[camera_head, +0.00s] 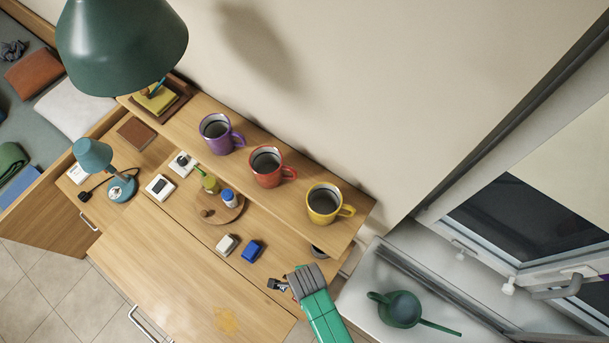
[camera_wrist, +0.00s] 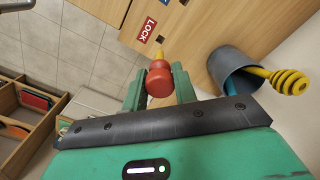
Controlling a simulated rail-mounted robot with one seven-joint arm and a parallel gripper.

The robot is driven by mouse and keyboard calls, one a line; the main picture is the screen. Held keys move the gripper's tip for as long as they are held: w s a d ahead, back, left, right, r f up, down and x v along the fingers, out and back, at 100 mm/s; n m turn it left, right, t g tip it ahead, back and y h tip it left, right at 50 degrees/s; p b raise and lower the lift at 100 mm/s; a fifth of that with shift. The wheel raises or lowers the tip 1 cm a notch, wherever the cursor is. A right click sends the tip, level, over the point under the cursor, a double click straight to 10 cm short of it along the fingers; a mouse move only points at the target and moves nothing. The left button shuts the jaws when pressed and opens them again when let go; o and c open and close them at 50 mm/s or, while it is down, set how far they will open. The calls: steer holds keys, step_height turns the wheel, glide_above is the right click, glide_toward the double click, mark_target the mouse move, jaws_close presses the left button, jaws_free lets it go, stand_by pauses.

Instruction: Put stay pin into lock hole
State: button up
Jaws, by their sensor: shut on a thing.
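The stay pin (camera_wrist: 160,78) has a round red head and a yellow shank. In the wrist view it sits between the two green fingers of my gripper (camera_wrist: 158,88), which is shut on it. The yellow shank points away from my gripper toward a red LOCK label (camera_wrist: 146,29) on the wooden panel. A small dark spot beside the label, just beyond the shank's tip, looks like the lock hole (camera_wrist: 160,39). I cannot tell whether the tip touches it. In the head view my gripper (camera_head: 279,285) is at the desk's right end; the pin is not clear there.
A grey-blue cup (camera_wrist: 236,70) with a yellow dipper (camera_wrist: 288,80) stands close right of my gripper in the wrist view. The head view shows three mugs, including a yellow mug (camera_head: 325,203), on the shelf, a blue block (camera_head: 252,250) and a green watering can (camera_head: 402,309).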

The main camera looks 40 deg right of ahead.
steer(key=shift+s, duration=0.15)
steer(key=shift+w, duration=0.2)
step_height(320, 180, down, 6)
steer(key=b, duration=0.4)
step_height(320, 180, down, 7)
steer(key=b, duration=0.4)
stand_by(4.3)
steer(key=o, duration=1)
steer(key=shift+r, duration=0.1)
step_height(320, 180, up, 8)
steer(key=shift+f+p, duration=0.1)
steer(key=shift+p, duration=0.5)
